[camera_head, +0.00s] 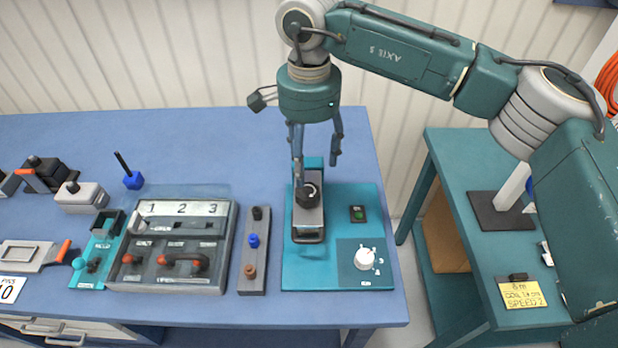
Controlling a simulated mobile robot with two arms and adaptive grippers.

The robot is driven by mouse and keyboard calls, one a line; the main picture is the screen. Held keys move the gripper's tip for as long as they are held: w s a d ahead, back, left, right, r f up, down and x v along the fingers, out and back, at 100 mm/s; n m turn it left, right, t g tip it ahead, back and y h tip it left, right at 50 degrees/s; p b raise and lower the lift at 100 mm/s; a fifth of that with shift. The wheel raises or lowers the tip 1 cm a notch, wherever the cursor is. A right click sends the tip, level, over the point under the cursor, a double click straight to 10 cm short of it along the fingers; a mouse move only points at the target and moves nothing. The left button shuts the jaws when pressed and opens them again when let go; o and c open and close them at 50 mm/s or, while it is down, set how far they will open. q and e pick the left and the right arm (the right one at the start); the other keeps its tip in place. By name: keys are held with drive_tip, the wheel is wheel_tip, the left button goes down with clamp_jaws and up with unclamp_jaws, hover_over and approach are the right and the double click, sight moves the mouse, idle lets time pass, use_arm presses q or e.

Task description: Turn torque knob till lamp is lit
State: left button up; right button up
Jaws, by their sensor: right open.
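The white torque knob (364,260) sits on a dark square with marks around it, at the front right of a teal base plate (325,270). A small green lamp (358,214) in a black housing sits behind the knob; I cannot tell for certain whether it is lit. My right gripper (317,171) points down above the back of the plate, fingers apart, behind and left of the knob and clear of it. Its left finger ends close to a black part (307,195) on a grey upright device (309,222); I cannot tell whether they touch. My left gripper is out of view.
Left of the plate are a grey strip with coloured pegs (252,262) and a grey tray numbered 1 to 3 (165,278). Grey blocks (80,196) and a blue-based tool (133,180) lie further left. A teal side table (455,165) stands right, across a gap.

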sight(309, 190)
drive_tip(key=f+p, duration=0.1)
drive_tip(key=f, duration=0.1)
drive_tip(key=s+f+p, duration=0.1)
drive_tip(key=f, duration=0.1)
drive_tip(key=shift+f, duration=0.3)
drive_tip(key=f, duration=0.1)
drive_tip(key=f+p, duration=0.1)
drive_tip(key=shift+w+f, duration=0.3)
drive_tip(key=shift+f, duration=0.75)
drive_tip(key=shift+c, duration=1)
drive_tip(key=c, duration=0.9)
drive_tip(key=shift+c, duration=0.2)
use_arm(q)
drive_tip(key=s+r, duration=0.2)
drive_tip(key=r, duration=0.1)
drive_tip(key=shift+r, duration=0.3)
drive_tip(key=shift+f, duration=0.1)
